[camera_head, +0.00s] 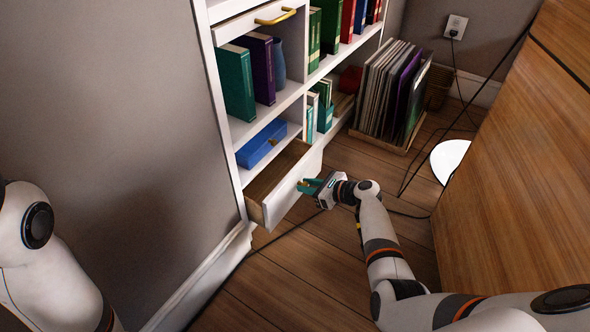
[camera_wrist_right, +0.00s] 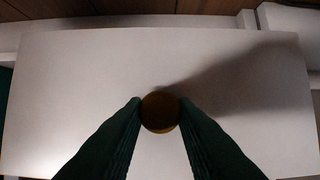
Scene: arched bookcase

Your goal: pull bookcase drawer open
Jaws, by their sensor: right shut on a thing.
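The bookcase drawer (camera_head: 285,196) is the low one in the white bookcase (camera_head: 240,130). It stands partly out, and its empty wooden inside shows. My right gripper (camera_head: 309,187) is at the drawer's front, shut on the brass handle. In the right wrist view the green fingers (camera_wrist_right: 160,118) press on both sides of the round brass handle (camera_wrist_right: 160,110), in front of the white drawer front (camera_wrist_right: 80,80). My left gripper is out of view; only part of my left arm shows at the lower left of the head view.
An upper drawer with a brass handle (camera_head: 275,16) is in the same bookcase. A blue tray (camera_head: 262,143) sits on the shelf above the open drawer. A record rack (camera_head: 392,90) stands to the right. A wooden cabinet (camera_head: 520,150) bounds the floor at right. A cable crosses the floor.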

